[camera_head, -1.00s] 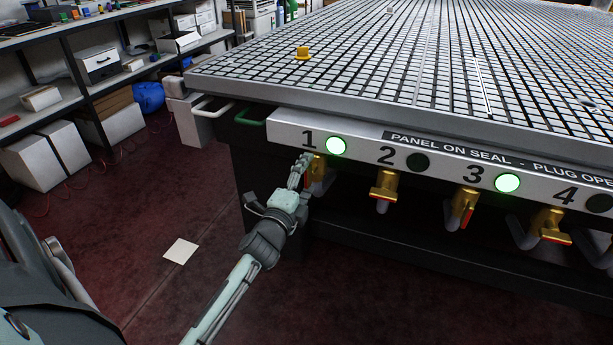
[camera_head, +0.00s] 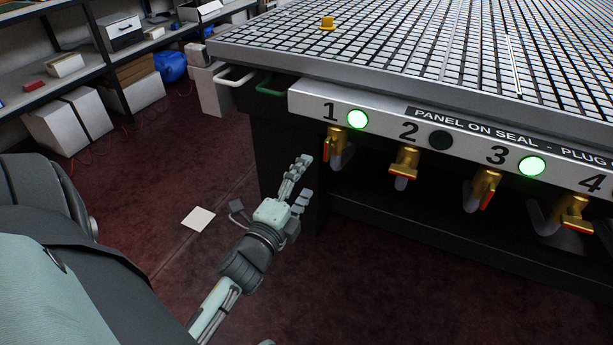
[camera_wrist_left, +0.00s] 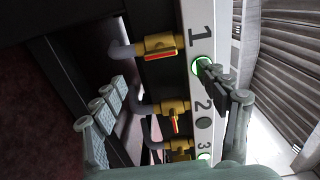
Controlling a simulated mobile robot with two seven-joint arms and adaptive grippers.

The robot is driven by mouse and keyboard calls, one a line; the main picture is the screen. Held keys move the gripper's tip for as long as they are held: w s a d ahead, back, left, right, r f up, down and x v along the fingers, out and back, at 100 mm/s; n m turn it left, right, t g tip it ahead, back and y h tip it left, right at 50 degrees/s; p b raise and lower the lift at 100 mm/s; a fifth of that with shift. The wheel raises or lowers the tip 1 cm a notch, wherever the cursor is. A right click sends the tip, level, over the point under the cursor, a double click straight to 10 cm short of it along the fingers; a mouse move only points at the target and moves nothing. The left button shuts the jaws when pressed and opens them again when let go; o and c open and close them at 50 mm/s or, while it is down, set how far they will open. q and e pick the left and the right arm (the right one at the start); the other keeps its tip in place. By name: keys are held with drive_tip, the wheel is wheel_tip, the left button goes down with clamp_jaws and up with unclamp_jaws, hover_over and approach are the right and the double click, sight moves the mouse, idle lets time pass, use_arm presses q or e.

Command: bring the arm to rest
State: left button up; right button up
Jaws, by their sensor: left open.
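My left gripper (camera_head: 302,182) is open and empty in the head view. It is in front of the table's left end, below and left of valve 1 (camera_head: 336,146), and apart from it. In the left wrist view, its fingers (camera_wrist_left: 165,88) are spread, with the valves beyond them. Valve 1 is brass with a red-edged handle that hangs down in the head view. Valve 2 (camera_head: 403,160) has its handle across. Valve 3 (camera_head: 482,190) hangs down and valve 4 (camera_head: 570,214) lies across. Lamps 1 (camera_head: 357,118) and 3 (camera_head: 531,166) glow green; lamp 2 (camera_head: 440,140) is dark. My right gripper is not in view.
The vacuum grid table (camera_head: 420,92) fills the upper right, with a yellow plug (camera_head: 327,23) on top. Green (camera_head: 271,87) and white (camera_head: 236,77) handles stick out at its left corner. Shelves (camera_head: 110,62) stand at left. A paper (camera_head: 198,218) lies on open floor.

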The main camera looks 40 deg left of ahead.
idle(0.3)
use_arm(q)
drive_tip(key=s+d+f+n+g, duration=0.1)
drive_tip(key=s+f+n+g, duration=0.1)
drive_tip(key=f+n+g, duration=0.45)
drive_tip(key=s+d+f+n+g, duration=0.1)
drive_tip(key=s+f+n, duration=0.2)
drive_tip(key=f, duration=0.6)
drive_tip(key=s+d+f+n+g+h, duration=0.3)
drive_tip(key=s+f+g, duration=0.4)
drive_tip(key=s, duration=0.3)
drive_tip(key=d+f+n, duration=0.1)
drive_tip(key=d, duration=0.1)
drive_tip(key=shift+s+d+f, duration=0.2)
drive_tip(key=shift+s+d, duration=0.05)
drive_tip(key=shift+d, duration=0.05)
